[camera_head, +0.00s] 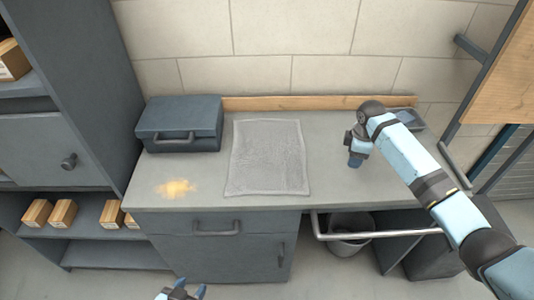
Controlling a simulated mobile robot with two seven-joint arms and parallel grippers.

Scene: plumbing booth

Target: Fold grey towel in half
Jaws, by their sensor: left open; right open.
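The grey towel (268,158) lies flat and spread out on the grey worktop, in the middle of the head view. My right gripper (355,161) is above the worktop to the right of the towel, apart from it. It points down and is open, with nothing seen in it. My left gripper (188,290) is at the bottom edge of the view, in front of the cabinet and well below the worktop. Its fingers are apart and empty, and most of that arm is out of view.
A dark toolbox (180,124) stands left of the towel. A yellowish stain (176,188) marks the worktop (215,190) at front left. A small tray (408,117) sits at the back right, behind my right arm. A rail (375,235) and a bin (350,240) are below the worktop's right part.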

